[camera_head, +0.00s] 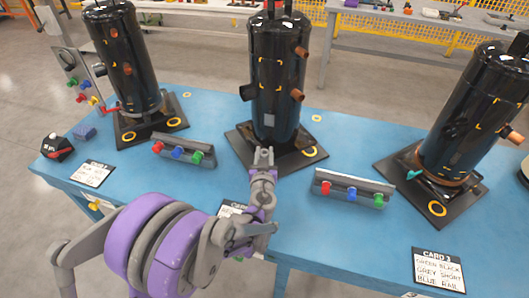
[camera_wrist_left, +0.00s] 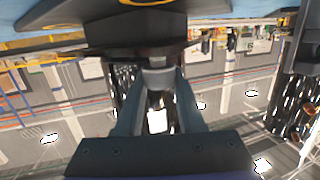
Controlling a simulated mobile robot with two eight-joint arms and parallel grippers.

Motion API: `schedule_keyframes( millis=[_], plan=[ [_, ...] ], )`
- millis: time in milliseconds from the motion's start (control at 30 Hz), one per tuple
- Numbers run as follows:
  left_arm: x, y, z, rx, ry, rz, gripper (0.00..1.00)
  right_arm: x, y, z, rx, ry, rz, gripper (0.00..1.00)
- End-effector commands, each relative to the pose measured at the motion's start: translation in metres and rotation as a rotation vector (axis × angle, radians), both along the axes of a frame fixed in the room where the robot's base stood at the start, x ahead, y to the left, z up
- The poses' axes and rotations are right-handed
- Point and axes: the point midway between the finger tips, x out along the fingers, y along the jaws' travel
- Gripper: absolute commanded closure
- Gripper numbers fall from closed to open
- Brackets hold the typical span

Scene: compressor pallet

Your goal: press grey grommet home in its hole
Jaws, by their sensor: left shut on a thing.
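My left gripper (camera_head: 264,157) is at the front edge of the middle compressor's black base plate (camera_head: 297,155). In the left wrist view its two fingers (camera_wrist_left: 157,82) are shut on a small grey grommet (camera_wrist_left: 158,76). The grommet is close to the dark plate (camera_wrist_left: 140,30); I cannot tell whether it touches or sits in a hole. The front left corner hole is hidden behind the gripper in the head view. The middle compressor (camera_head: 277,75) stands upright on its plate. My right gripper is not in view.
Two more black compressors stand at left (camera_head: 122,60) and right (camera_head: 478,115). Racks of coloured parts lie at left (camera_head: 183,150) and right (camera_head: 352,188) of the gripper. Cards lie along the front of the blue table (camera_head: 310,235); one (camera_head: 438,268) reads green, black, grey short, blue rail.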

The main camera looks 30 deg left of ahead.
Motion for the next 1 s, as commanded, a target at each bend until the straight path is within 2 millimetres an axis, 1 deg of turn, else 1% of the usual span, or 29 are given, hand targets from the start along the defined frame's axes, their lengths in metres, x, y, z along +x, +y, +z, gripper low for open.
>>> schedule_keyframes(
  millis=[500, 533, 700, 1000],
  plan=[
    [0.0, 0.0, -0.014, 0.0, 0.0, 0.0, 1.0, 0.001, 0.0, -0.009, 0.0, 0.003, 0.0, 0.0],
    [0.0, 0.0, -0.013, -0.001, 0.0, 0.0, 0.57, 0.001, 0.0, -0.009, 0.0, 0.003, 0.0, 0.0],
    [0.0, 0.0, -0.013, -0.001, 0.0, 0.0, 0.27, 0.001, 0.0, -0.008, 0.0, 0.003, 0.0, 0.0],
    [-0.001, -0.001, -0.012, -0.001, 0.0, 0.0, 0.27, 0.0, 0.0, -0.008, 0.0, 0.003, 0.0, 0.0]
  ],
)
